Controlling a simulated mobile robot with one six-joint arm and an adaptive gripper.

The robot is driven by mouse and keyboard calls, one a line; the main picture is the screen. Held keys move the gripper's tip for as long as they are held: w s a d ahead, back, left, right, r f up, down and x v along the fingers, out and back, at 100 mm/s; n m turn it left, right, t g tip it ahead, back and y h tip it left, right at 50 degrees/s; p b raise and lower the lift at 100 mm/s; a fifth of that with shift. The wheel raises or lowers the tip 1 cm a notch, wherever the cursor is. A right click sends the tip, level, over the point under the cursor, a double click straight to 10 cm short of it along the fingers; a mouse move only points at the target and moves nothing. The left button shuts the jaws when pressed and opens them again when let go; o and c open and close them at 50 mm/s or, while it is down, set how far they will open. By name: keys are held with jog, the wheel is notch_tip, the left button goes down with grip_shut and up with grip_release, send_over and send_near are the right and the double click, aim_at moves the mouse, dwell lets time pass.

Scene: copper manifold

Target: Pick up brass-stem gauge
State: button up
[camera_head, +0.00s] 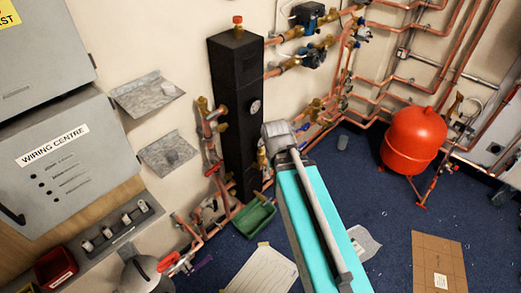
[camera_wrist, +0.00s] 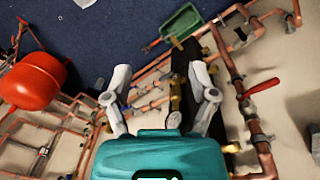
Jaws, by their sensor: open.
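A small round gauge with a pale face (camera_head: 255,106) sits on the front of the tall black column (camera_head: 238,140) in the head view. Its stem is too small to make out there. In the wrist view my gripper (camera_wrist: 160,74) is open, its two grey fingers spread apart with nothing held between them. The black column (camera_wrist: 180,62) shows behind and beside the right finger. A small greyish round part (camera_wrist: 174,120) shows between the finger bases; I cannot tell whether it is the gauge. In the head view my arm covers the area below and right of the column.
Copper pipes (camera_head: 400,80) and brass valves line the wall around the column. A red vessel (camera_head: 413,140) stands at the right. A green tray (camera_head: 254,217) lies at the column's foot. Grey cabinets (camera_head: 60,165) stand at the left. Blue floor (camera_head: 375,195) is partly clear.

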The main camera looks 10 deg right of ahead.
jog(key=w+f+m+t+h+b, duration=0.1)
jog(key=w+f+m+h+b, duration=0.25)
jog(key=w+f+b, duration=0.35)
jog(key=m+t+h+b, duration=0.7)
jog(key=t+h+b, duration=0.25)
jog(key=b, duration=1.25)
send_near(258, 142)
jog(key=shift+w+a+f+n+h, duration=0.15)
jog(key=shift+w+a+f, duration=0.15)
jog(key=shift+a+f, duration=0.2)
jog(key=shift+w+a+f+n+h, duration=0.15)
jog(key=shift+w+a+f, duration=0.15)
jog(key=shift+a+f, duration=0.2)
jog(key=shift+d, duration=0.15)
jog(key=x, duration=0.8)
jog(key=shift+d, duration=0.2)
jog(key=shift+w+d, duration=0.1)
